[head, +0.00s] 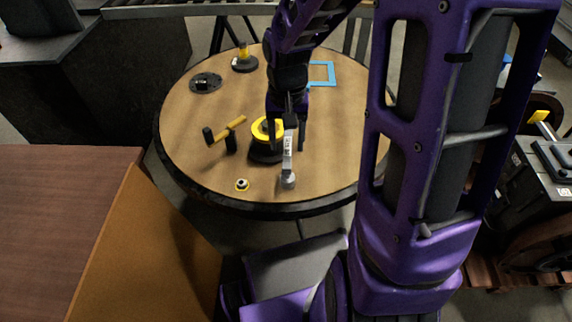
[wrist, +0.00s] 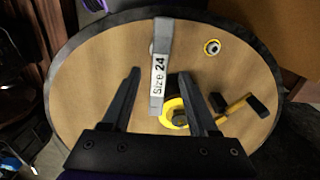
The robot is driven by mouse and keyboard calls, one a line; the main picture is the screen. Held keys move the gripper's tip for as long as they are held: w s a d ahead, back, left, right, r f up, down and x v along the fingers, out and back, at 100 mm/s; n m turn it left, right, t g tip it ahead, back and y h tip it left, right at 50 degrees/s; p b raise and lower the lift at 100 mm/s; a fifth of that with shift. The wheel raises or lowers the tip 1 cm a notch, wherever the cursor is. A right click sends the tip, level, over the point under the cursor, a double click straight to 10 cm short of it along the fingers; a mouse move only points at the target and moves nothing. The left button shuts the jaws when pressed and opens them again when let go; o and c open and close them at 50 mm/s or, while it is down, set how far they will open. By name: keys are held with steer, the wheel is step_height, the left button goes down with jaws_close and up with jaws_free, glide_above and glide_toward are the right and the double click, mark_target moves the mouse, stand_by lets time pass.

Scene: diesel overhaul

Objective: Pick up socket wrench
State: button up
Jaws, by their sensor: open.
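The socket wrench (head: 288,165) is a grey bar with a white label, and in the head view a thicker round end points toward me. The wrist view shows it (wrist: 161,50) lengthwise with the label "Size 24". My gripper (head: 286,150) is over the round table, with its fingers pointing down around the wrench. In the wrist view my gripper (wrist: 161,76) is open, one finger on each side of the wrench, with visible gaps. I cannot tell how high the fingers are above it.
A black part with a yellow ring (head: 262,128) stands just left of the wrench.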

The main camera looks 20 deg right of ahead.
steer(key=b, duration=0.1)
glide_above(287, 176)
steer(key=f, duration=0.5)
steer(key=shift+w+d+f, duration=0.1)
steer(key=shift+w, duration=0.2)
steer(key=shift+c, duration=0.2)
jaws_close()
stand_by(0.8)
